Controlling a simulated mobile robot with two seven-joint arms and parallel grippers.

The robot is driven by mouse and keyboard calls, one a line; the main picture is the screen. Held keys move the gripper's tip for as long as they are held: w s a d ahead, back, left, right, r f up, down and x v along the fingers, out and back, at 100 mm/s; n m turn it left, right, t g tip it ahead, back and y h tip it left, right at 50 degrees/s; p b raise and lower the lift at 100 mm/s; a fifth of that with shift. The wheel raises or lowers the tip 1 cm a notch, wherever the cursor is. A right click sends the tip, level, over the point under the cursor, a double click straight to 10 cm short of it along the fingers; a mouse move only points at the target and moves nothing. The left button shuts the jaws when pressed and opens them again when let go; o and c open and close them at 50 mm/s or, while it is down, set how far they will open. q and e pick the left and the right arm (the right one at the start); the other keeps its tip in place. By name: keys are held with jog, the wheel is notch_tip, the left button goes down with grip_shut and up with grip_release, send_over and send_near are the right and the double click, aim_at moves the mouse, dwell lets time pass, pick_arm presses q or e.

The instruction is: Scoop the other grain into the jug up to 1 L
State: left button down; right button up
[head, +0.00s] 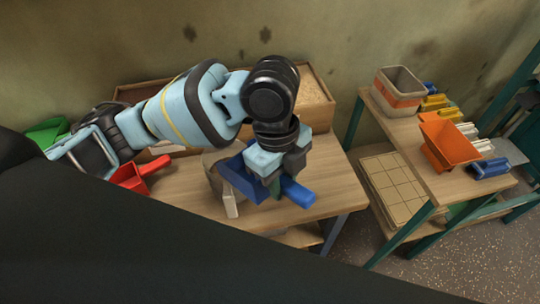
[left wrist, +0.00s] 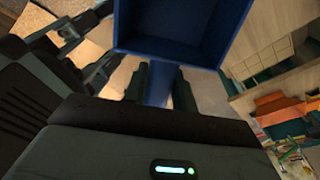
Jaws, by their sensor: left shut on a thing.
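My left gripper (head: 270,180) is shut on the handle of a blue scoop (head: 239,181), above the wooden table (head: 185,205). The handle's end (head: 298,193) sticks out to the right of the fingers. The left wrist view shows the scoop's open bowl (left wrist: 180,28), with no grain visible in the part that shows. A pale jug-like vessel (head: 230,205) stands beside and behind the scoop, mostly hidden; its marks and contents cannot be seen. A wooden bin (head: 318,113) with grain stands at the back, partly behind my arm.
A red scoop (head: 137,178) and a green one (head: 48,132) lie to the left. A side shelf (head: 440,180) at the right holds an orange-banded bucket (head: 397,92), an orange hopper-like part (head: 450,142) and several coloured pieces. A floor gap separates it from the table.

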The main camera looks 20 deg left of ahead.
pick_arm(q)
jog(key=f+y, duration=0.1)
jog(key=d+f+t+y, duration=0.1)
jog(key=s+d+f, duration=0.1)
jog(key=shift+f+y, duration=0.25)
jog(key=shift+y, duration=0.15)
jog(key=shift+r, duration=2.05)
pick_arm(e)
jog(key=shift+w+a+r, duration=0.1)
jog(key=shift+r, duration=0.05)
pick_arm(q)
jog(key=shift+w, duration=0.1)
